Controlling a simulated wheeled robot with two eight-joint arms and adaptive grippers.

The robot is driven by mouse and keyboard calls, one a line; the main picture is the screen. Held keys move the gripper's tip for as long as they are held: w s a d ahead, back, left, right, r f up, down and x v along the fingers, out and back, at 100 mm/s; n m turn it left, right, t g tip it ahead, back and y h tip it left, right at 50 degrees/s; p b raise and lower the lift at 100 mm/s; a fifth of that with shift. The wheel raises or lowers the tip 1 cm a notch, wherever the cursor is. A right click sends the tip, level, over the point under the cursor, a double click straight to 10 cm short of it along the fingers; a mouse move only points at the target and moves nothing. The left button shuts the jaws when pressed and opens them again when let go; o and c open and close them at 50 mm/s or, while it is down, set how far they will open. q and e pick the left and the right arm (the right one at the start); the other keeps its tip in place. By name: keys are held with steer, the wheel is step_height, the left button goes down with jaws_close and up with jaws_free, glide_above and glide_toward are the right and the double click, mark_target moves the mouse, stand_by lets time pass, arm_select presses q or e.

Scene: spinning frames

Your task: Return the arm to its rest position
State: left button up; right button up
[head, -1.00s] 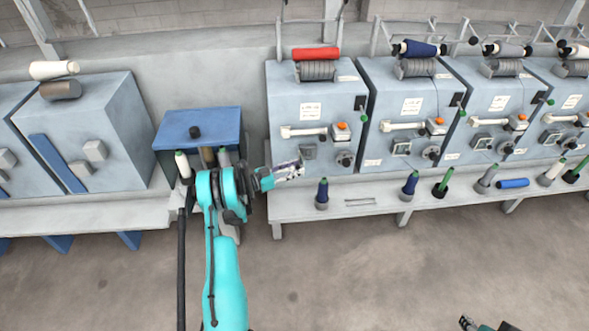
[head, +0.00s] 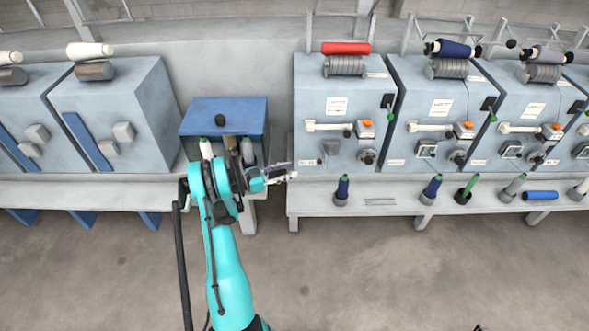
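My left arm (head: 225,260) is teal and comes up from the bottom of the head view, bent at its top in front of the blue box. My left gripper (head: 282,172) points right, in front of the gap between the blue box and the spinning machine with the red bobbin. Its fingers are small and seen from the side, so I cannot tell whether they are open or shut. No thing shows clearly in it. My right gripper is almost wholly out of the picture; only a small dark tip shows at the bottom edge.
A blue box (head: 224,106) holds upright bobbins behind my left arm. Spinning machines (head: 335,110) stand in a row to the right. A ledge (head: 385,197) before them carries several bobbins, with a blue one (head: 342,190) nearest my gripper. The floor (head: 400,270) in front is clear.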

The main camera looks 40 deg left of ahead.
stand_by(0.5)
arm_select(q)
steer(key=w+d+r+n+t+y, duration=0.2)
steer(key=w+r+n+y, duration=0.15)
steer(key=r, duration=0.95)
steer(key=w+d+r+n+t+y, duration=0.1)
steer(key=w+d+r+n+y, duration=0.25)
steer(key=r, duration=0.85)
steer(key=w+d+r+n+t+y, duration=0.15)
steer(key=w+r+y, duration=0.35)
steer(key=r, duration=0.8)
steer(key=s+d+f+m+g+h, duration=0.1)
steer(key=s+d+f+g, duration=0.3)
steer(key=s+d, duration=0.6)
steer(key=s+d+f+m+g+h, duration=0.1)
steer(key=s+d+f+g, duration=0.4)
steer(key=s+d+f, duration=0.3)
steer(key=s+d+f+m+g+h, duration=0.1)
steer(key=s+d+f+g, duration=0.3)
steer(key=s+d, duration=0.8)
step_height(320, 180, down, 3)
steer(key=shift+s+d+r+h, duration=0.2)
steer(key=shift+s+h, duration=0.1)
steer(key=shift+s, duration=0.65)
